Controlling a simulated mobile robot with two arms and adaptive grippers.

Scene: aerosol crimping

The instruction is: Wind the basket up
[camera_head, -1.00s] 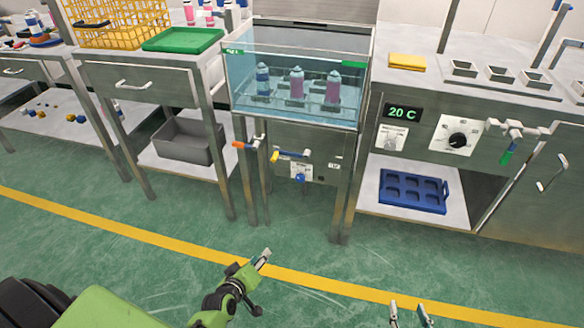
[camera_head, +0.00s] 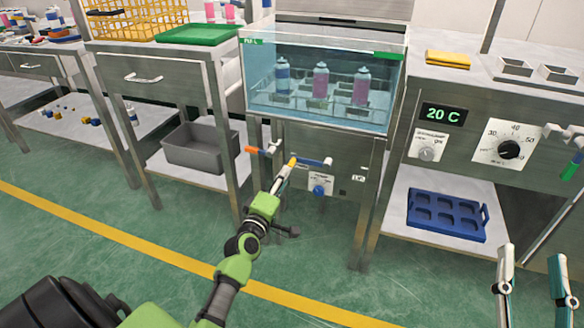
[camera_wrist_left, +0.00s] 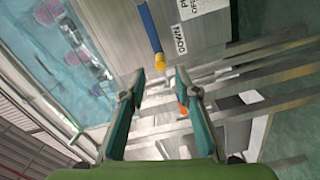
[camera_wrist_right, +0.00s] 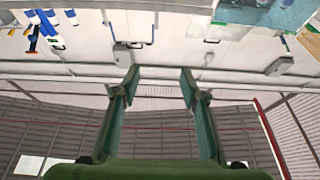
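The basket (camera_head: 345,106), a wire rack, sits low in the glass water tank (camera_head: 262,112) with three spray cans (camera_head: 320,83) standing in it. On the tank stand's front is a blue crank arm (camera_head: 313,162) with a yellow knob (camera_head: 292,161) at its left end. My left gripper (camera_head: 285,177) is just in front of the knob. In the left wrist view the yellow knob (camera_wrist_left: 157,59) lies just beyond and between the open fingertips (camera_wrist_left: 159,78), apparently untouched. My right gripper (camera_head: 532,255) is open and empty at the lower right, away from the tank.
An orange-handled valve (camera_head: 252,149) is left of the crank. A blue button (camera_head: 319,190) sits below it. A grey bin (camera_head: 195,148) is on the left shelf, a blue tray (camera_head: 447,214) on the right shelf. The green floor in front is free.

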